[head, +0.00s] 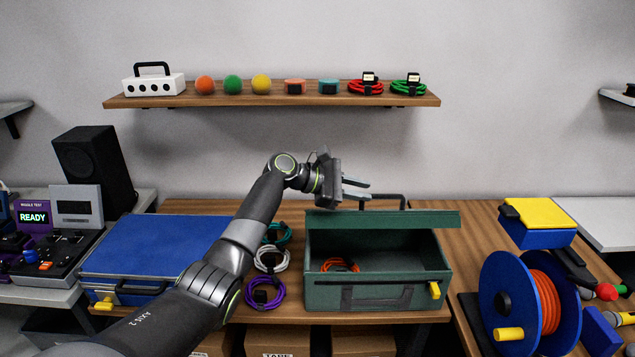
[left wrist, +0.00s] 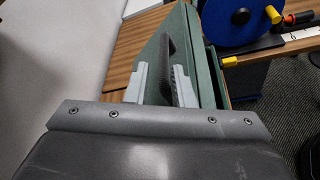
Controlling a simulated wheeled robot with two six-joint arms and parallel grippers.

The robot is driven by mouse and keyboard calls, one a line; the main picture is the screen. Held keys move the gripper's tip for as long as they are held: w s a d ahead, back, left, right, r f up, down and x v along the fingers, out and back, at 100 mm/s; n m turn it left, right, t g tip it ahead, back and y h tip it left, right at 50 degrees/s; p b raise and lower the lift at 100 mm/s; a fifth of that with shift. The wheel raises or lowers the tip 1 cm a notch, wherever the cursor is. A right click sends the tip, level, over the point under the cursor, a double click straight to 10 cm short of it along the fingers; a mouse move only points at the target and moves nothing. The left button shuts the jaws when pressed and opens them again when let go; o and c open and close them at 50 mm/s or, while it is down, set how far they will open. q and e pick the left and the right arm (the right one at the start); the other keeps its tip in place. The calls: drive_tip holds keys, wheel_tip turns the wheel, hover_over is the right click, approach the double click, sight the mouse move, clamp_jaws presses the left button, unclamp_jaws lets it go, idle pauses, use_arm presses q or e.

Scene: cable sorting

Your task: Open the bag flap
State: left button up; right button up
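The green bag (head: 340,297) stands on the wooden bench. Its green flap (head: 420,219) is raised at the back, leaving the inside in view, with an orange cable (head: 340,265) in it. A dark handle (head: 405,202) sticks out behind the flap's top edge. My left gripper (head: 368,190) is above the flap, beside the handle, with its fingers apart. In the left wrist view, the fingers (left wrist: 158,84) are spread, with green flap and the dark handle (left wrist: 167,62) between them; contact cannot be told. My right gripper is not in view.
A blue case (head: 155,245) lies left of the bag. Teal, white and purple (head: 265,293) cables lie between them. A blue reel (head: 505,280) of orange cable stands at right. A wooden shelf (head: 270,101) holds balls, tapes and cables above.

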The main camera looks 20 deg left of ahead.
use_arm(q)
drive_tip(key=b+v, duration=0.2)
drive_tip(key=v, duration=0.9)
